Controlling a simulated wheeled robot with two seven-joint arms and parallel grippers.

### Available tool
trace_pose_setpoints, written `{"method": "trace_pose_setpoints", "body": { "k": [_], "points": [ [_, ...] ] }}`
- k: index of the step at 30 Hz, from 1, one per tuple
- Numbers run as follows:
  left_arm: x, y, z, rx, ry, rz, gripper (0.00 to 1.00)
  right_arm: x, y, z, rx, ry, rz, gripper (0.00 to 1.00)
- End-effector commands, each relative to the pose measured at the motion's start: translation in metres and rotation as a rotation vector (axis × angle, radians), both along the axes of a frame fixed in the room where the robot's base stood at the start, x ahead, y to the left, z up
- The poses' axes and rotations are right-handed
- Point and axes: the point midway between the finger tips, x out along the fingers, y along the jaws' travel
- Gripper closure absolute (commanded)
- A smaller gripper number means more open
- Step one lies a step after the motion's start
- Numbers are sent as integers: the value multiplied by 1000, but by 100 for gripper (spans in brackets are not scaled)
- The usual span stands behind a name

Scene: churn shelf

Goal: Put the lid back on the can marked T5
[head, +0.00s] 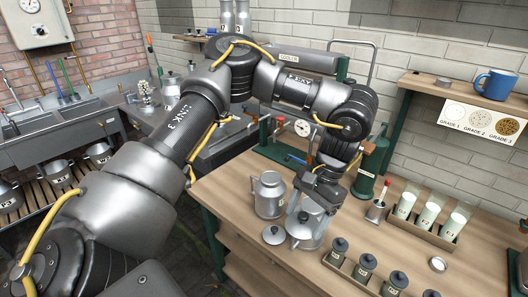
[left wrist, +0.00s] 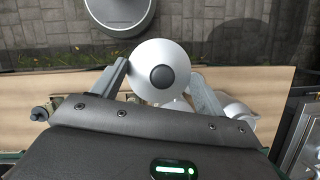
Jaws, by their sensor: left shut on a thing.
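My left gripper (left wrist: 160,72) is shut on a domed silver lid (left wrist: 160,54) with a dark round knob, one finger at each side of the rim. In the head view a lid of this look (head: 273,235) shows near the front of the wooden bench, just below and left of the left gripper (head: 297,207). A silver can (head: 305,238) stands on the bench below the gripper, its top partly hidden by the fingers. A second silver can (head: 268,196) stands behind it to the left. I cannot read T5 on either can. My right gripper is not in view.
A tray of dark-topped jars (head: 366,270) stands at the front right, with a rack of pale tubes (head: 428,215) behind it. Green equipment (head: 285,145) stands at the bench's back. A blue mug (head: 495,84) sits on the wall shelf. Bare bench (head: 480,260) lies far right.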

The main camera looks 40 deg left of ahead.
Motion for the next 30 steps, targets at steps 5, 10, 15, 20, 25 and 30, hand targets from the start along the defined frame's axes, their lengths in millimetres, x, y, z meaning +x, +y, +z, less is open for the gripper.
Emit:
{"method": "trace_pose_setpoints", "body": {
  "k": [5,10,15,20,25,30],
  "points": [
    [26,8,2,12,-3,-448,49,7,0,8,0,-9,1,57],
    [54,26,-1,6,-1,-1008,49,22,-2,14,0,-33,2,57],
    [80,53,-2,3,-4,-1583,49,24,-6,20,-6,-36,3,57],
    [99,80,-4,0,-10,-2028,49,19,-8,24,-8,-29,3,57],
    [113,106,-6,2,-15,-2395,49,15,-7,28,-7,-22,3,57],
    [125,133,-6,7,-13,-2708,49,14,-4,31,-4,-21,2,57]
  ]
}}
